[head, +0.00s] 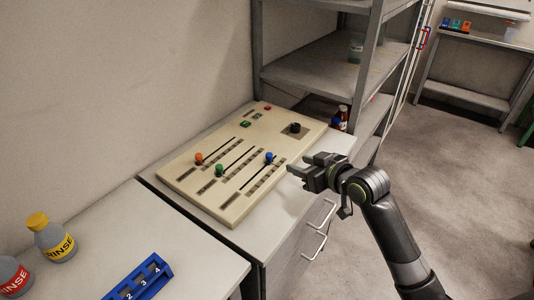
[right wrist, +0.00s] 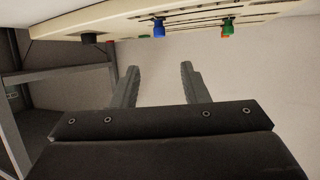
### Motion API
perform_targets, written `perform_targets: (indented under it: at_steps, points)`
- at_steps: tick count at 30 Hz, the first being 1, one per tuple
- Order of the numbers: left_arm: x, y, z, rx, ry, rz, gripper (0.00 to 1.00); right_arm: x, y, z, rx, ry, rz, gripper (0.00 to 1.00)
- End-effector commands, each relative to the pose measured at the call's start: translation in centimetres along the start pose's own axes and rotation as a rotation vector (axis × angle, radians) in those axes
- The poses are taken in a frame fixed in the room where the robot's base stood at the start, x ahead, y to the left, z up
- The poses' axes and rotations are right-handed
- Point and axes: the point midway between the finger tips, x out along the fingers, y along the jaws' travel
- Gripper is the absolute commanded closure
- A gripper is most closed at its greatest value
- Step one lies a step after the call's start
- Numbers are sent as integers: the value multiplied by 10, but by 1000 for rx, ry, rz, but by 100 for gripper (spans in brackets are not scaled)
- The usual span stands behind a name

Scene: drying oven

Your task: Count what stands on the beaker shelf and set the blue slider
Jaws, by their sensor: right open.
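The cream control panel (head: 222,210) lies on a grey cabinet in the head view. Its blue slider knob (head: 269,157) sits near the far end of its slot. The right wrist view shows the blue knob (right wrist: 158,28) under the panel edge, the picture being upside down. My right gripper (head: 296,167) is open and empty, just right of the panel and apart from the blue knob. Its fingers (right wrist: 157,85) show spread in the wrist view. On the rack's middle shelf (head: 310,68), a clear beaker-like vessel (head: 356,50) shows, partly behind a post. My left gripper is out of view.
The panel also has an orange knob (head: 199,158), a green knob (head: 220,170) and a dark dial (head: 295,127). A dark bottle (head: 343,114) stands low on the rack. Yellow-capped bottle (head: 52,240) and blue numbered rack (head: 140,278) are at the near left.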

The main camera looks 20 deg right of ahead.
Motion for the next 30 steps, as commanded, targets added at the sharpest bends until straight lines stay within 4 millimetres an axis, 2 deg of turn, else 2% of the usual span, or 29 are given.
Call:
perform_targets:
  at_steps: [6, 18, 24, 30]
  points:
    - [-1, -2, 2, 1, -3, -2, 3, 41, -2, 0, 6, -1, -3, 59]
    - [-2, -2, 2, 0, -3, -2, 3, 106, -1, 0, 3, -1, -1, 59]
    - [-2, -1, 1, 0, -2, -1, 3, 132, 0, 0, 3, -1, -1, 59]
    - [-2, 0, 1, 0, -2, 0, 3, 148, 0, 0, 2, -1, 0, 59]
